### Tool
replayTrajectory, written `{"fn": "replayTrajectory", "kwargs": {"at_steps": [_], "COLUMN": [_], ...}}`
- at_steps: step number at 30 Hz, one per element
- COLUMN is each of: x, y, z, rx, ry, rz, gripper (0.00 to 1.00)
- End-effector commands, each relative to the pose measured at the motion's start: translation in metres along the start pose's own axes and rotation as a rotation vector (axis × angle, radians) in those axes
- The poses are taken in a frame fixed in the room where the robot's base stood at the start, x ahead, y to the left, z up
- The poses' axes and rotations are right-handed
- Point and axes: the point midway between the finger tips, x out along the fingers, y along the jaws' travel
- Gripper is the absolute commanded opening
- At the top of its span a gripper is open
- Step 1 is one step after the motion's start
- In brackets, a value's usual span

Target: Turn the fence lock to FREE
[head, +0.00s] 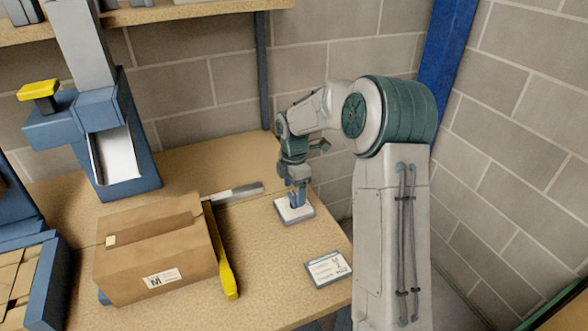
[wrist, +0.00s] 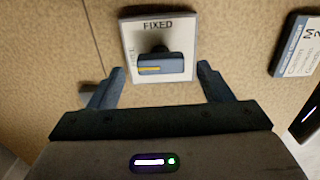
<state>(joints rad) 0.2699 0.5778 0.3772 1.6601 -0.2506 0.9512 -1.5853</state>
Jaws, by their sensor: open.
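The fence lock is a pale square plate (wrist: 180,28) with a dark knob bar (wrist: 172,66) on it. The bar lies crosswise in the wrist view, with a yellow line on its left half. The word FIXED stands at the plate's top; small lettering at the left edge is too unclear to read. My gripper (wrist: 157,84) is open, its fingers apart to the left and right of the bar, and nothing is held. In the head view the lock plate (head: 282,211) lies on the bench under my gripper (head: 297,200), which hides most of the knob.
A blue machine (head: 105,130) stands behind.

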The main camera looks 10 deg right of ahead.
Motion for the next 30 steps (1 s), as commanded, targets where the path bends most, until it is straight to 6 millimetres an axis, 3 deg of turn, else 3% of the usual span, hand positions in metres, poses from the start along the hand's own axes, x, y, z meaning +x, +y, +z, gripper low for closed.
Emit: {"fn": "replayTrajectory", "kwargs": {"at_steps": [9,15,21,30], "x": [-0.073,-0.106,-0.118,-0.119], "y": [0.001,0.001,0.000,0.000], "z": [0.000,0.000,0.000,0.000], "rx": [0.001,0.001,-0.001,0.001], "ry": [-0.001,-0.001,0.000,0.000], "rz": [0.007,0.004,0.003,0.002], "gripper": [0.73,0.73,0.73,0.73]}}
